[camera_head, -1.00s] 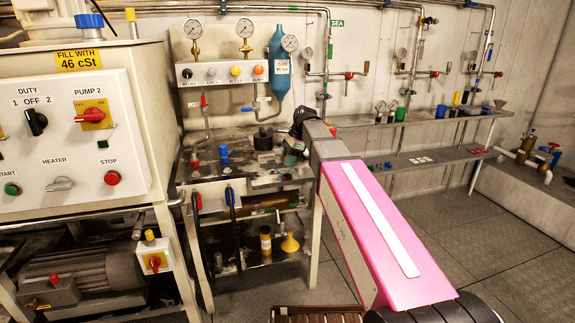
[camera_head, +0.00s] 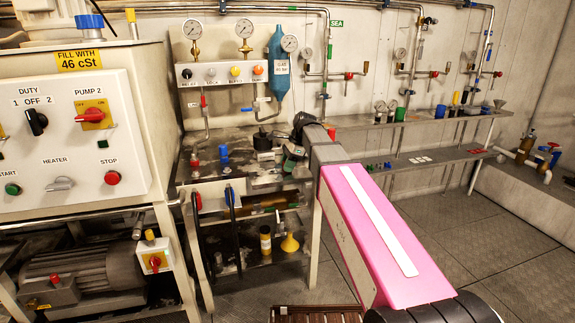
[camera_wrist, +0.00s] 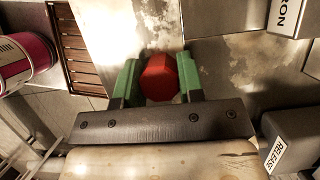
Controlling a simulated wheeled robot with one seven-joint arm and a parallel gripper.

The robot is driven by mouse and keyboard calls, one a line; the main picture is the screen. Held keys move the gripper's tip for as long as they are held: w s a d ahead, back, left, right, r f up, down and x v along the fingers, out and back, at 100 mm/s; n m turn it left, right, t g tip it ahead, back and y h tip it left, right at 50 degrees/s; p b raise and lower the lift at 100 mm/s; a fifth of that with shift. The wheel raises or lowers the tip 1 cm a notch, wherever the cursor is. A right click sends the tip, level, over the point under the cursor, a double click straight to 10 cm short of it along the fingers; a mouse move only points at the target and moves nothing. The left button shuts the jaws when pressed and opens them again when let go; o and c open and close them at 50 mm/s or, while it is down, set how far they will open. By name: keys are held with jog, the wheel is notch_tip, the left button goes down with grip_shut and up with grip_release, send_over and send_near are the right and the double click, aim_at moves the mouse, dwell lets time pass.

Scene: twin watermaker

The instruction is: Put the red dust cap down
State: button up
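The red dust cap (camera_wrist: 160,77) sits between the two green fingers of my gripper (camera_wrist: 160,82) in the wrist view. Both fingers appear to touch its sides, so the gripper looks shut on it. In the camera_head view my gripper (camera_head: 289,158) is low over the right part of the workbench (camera_head: 240,184). The cap in the fingers cannot be made out there. Whether the cap touches the surface below cannot be told.
A blue fitting (camera_head: 223,153), a small red item (camera_head: 194,160) and a dark round part (camera_head: 263,141) stand on the bench left of my gripper. In the wrist view a block labelled RELEASE (camera_wrist: 290,140) is at the right and a slatted brown crate (camera_wrist: 80,45) at the left.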

jog(key=o, duration=0.4)
jog(key=shift+s+d+f, duration=0.1)
jog(key=shift+s+f, duration=0.1)
jog(key=shift+f, duration=0.4)
jog(key=shift+c, duration=0.2)
jog(key=shift+s, duration=0.3)
jog(key=shift+c, duration=0.5)
jog(key=shift+r, duration=0.5)
jog(key=shift+o, duration=0.5)
jog(key=w+v, duration=0.1)
jog(key=v, duration=1.1)
jog(key=shift+r, duration=0.25)
